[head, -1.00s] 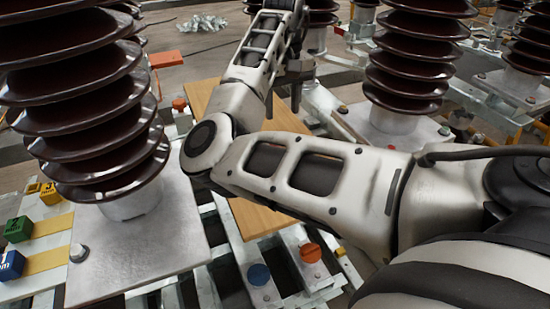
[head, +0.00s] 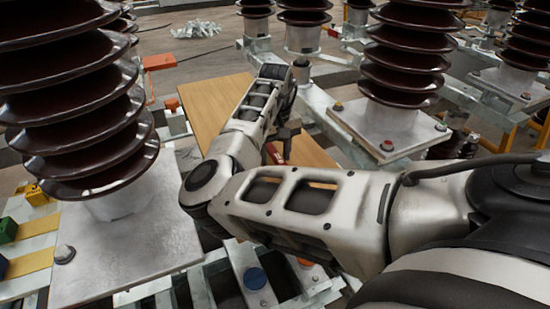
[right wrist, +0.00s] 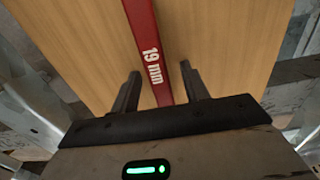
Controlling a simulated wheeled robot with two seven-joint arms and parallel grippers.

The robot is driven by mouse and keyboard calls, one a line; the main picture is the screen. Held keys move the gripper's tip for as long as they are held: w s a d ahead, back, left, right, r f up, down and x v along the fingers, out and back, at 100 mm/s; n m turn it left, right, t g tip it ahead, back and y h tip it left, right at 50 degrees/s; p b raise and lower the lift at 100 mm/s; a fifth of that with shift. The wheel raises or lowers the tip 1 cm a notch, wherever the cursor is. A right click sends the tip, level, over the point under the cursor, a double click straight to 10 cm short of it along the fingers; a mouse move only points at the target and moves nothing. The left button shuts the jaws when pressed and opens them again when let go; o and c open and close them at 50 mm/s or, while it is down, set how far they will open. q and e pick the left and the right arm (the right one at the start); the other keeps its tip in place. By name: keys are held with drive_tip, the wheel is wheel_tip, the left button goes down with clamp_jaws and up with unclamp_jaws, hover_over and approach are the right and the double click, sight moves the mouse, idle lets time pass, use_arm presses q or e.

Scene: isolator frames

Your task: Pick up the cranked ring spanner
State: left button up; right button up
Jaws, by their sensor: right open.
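The spanner shows in the right wrist view as a red bar (right wrist: 148,45) marked "19 mm", lying on a wooden board (right wrist: 215,40). Its ends are out of that view. In the head view a short red piece of it (head: 274,153) shows on the board (head: 215,105), partly hidden by my right arm. My right gripper (right wrist: 160,82) is open, with its two fingers on either side of the bar in the picture; I cannot tell its height above it. In the head view the right gripper (head: 284,142) is over the board. My left gripper is not in view.
Large brown ribbed insulators stand on metal plates at the left (head: 75,110) and right (head: 408,60) of the board. Metal beams and plates surround the board. Coloured blocks (head: 8,230) sit at the left edge. A red-orange block (head: 159,62) lies behind.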

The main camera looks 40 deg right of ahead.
drive_tip(key=shift+f, duration=0.2)
clamp_jaws()
drive_tip(key=shift+r, duration=0.1)
